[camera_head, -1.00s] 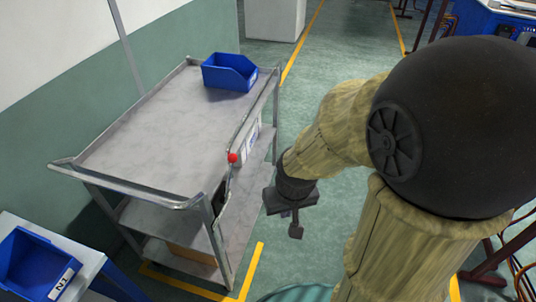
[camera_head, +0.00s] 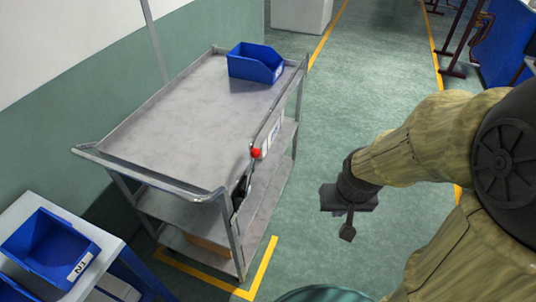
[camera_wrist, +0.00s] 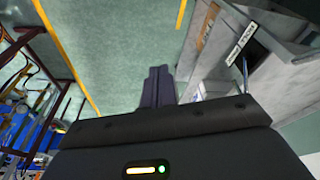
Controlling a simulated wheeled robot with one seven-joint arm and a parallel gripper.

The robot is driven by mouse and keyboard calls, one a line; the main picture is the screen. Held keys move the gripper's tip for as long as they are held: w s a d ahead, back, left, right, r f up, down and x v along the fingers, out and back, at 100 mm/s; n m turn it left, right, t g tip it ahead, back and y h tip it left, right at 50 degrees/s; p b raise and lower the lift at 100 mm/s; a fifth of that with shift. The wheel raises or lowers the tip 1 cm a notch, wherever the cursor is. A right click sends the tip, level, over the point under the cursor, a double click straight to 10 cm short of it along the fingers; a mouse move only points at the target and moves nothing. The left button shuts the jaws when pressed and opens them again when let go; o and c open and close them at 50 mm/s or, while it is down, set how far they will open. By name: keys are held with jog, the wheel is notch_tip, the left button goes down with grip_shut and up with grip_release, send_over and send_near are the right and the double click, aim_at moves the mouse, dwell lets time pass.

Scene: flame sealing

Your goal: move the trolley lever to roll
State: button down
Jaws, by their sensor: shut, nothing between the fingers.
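The grey metal trolley (camera_head: 170,120) stands against the wall in the head view. Its lever shows a red knob (camera_head: 256,153) at the trolley's right side, beside a small label plate (camera_head: 268,137). My gripper (camera_head: 348,232) is to the right of the trolley, over the floor, apart from the lever. It is shut and empty. In the wrist view its closed fingers (camera_wrist: 158,86) point over the floor, and part of the trolley (camera_wrist: 265,70) shows at the right with a lettered label (camera_wrist: 242,45). The red knob does not show clearly there.
A blue bin (camera_head: 256,62) sits on the trolley's top at the far end. Another blue bin (camera_head: 50,250) is on a side table (camera_head: 110,245) at lower left. Yellow lines mark the green floor (camera_head: 345,110), which is clear right of the trolley. A blue bench stands at far right.

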aim_at(251, 173)
jog(key=w+a+f+m+t+y+b, duration=0.3)
jog(key=w+a+m+t, duration=0.2)
jog(key=w+m, duration=0.3)
jog(key=w+a+f+m+t+y+b, duration=0.2)
jog(key=w+a+m+t, duration=0.3)
jog(key=w+m, duration=0.3)
jog(key=shift+w+a+f+t+y+b, duration=0.2)
jog(key=shift+w+f+t+y+b, duration=0.35)
jog(key=shift+w, duration=0.55)
jog(key=shift+f, duration=0.2)
jog(key=w+a+f+p, duration=0.1)
jog(key=w+a+p, duration=0.2)
jog(key=w+a, duration=0.3)
jog(key=shift+a+f, duration=0.2)
jog(key=shift+a, duration=0.25)
